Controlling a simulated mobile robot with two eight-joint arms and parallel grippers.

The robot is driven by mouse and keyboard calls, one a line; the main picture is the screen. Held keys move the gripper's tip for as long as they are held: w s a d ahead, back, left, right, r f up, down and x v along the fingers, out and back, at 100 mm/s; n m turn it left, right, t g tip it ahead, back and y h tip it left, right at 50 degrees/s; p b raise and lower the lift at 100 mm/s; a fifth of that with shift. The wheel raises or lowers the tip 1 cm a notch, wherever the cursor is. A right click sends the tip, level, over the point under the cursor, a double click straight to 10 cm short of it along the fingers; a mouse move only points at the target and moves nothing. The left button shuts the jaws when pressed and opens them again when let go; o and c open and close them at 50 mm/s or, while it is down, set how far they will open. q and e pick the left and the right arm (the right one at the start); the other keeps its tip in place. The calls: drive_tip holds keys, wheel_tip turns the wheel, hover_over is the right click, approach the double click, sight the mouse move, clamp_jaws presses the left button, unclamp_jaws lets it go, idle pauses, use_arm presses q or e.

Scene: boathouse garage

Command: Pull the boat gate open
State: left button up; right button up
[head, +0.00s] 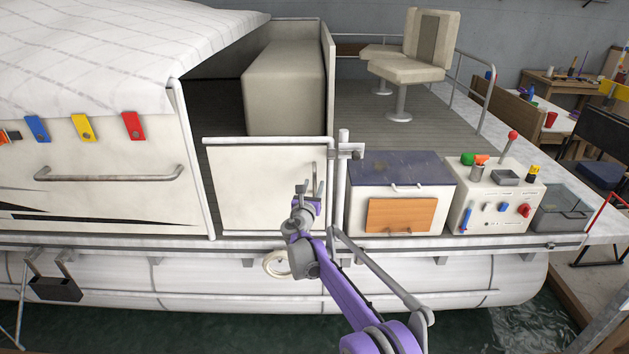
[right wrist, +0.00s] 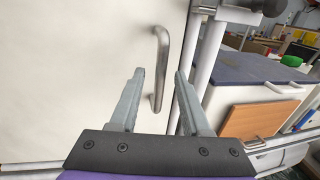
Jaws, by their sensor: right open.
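The boat gate (head: 250,185) is a white panel in a pale tube frame, standing shut between the boat's side wall and a post (head: 342,165). Its upright metal handle (head: 314,172) is near the gate's right edge. My right gripper (head: 307,188) is open in front of that handle. In the right wrist view, the handle (right wrist: 161,50) lines up between the two open fingertips (right wrist: 160,74). The fingers do not hold it; I cannot tell how far it is beyond their tips. My left gripper is not in view.
Right of the gate are a cabinet with a blue-grey lid (head: 400,168) and a control console (head: 495,195). A latch bracket (head: 350,153) sits on the post. A grab rail (head: 110,176) is on the left wall. Dark water (head: 200,333) lies below the white pontoon (head: 190,280).

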drive_tip(key=shift+w+d, duration=0.25)
drive_tip(key=shift+w, duration=0.8)
drive_tip(key=shift+c, duration=0.3)
clamp_jaws()
idle(0.5)
